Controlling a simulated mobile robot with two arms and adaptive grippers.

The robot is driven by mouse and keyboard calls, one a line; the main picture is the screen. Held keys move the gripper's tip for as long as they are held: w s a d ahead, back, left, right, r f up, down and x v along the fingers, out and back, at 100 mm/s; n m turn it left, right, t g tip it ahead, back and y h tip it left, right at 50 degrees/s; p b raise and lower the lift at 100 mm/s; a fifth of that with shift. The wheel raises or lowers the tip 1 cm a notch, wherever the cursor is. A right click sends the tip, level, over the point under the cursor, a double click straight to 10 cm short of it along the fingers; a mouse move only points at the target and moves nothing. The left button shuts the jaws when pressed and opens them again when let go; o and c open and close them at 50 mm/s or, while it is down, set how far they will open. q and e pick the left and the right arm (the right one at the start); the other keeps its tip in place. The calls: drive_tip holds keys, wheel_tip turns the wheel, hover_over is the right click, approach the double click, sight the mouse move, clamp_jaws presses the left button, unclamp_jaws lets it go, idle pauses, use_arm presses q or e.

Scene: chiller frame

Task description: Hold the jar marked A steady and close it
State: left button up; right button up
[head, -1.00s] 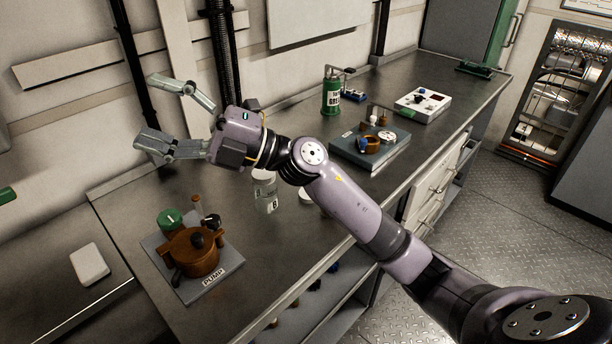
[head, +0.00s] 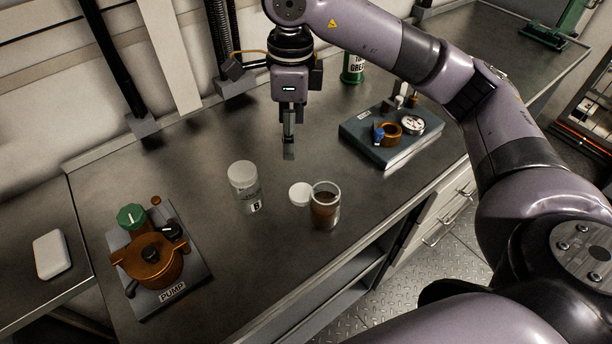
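An open clear jar (head: 325,208) with brown contents stands upright on the bench; no letter on it can be read from here. A loose white lid (head: 300,193) lies on the bench just left of it, apart from its mouth. A second jar (head: 246,190), marked B, stands further left with its white lid on. My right gripper (head: 289,152) points down above the bench, behind the open jar and lid, touching neither jar. Its fingers are seen edge-on, so their opening is hidden. My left gripper is not in view.
A pump (head: 155,262) on a grey plate stands at the front left. A grey block with small parts (head: 375,150) lies at the back right, with a green canister (head: 353,68) behind. A white box (head: 52,254) lies far left. Bench around the jars is clear.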

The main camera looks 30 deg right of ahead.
drive_tip(key=d, duration=0.1)
use_arm(q)
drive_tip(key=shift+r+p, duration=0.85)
drive_tip(key=shift+p, duration=0.05)
use_arm(e)
hover_over(299, 192)
drive_tip(key=shift+h, duration=0.3)
drive_tip(key=f, duration=1.1)
drive_tip(key=shift+w+a+f, duration=0.1)
drive_tip(key=shift+w+f, duration=0.1)
drive_tip(key=shift+f, duration=0.2)
drive_tip(key=shift+s+f, duration=0.1)
drive_tip(key=shift+f, duration=0.1)
wheel_tip(299, 192, down, 5)
drive_tip(key=shift+s+r+p, duration=0.15)
drive_tip(key=shift+p, duration=1)
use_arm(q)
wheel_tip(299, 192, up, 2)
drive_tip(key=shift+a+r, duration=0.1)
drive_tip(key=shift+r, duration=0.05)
use_arm(e)
drive_tip(key=shift+c, duration=0.3)
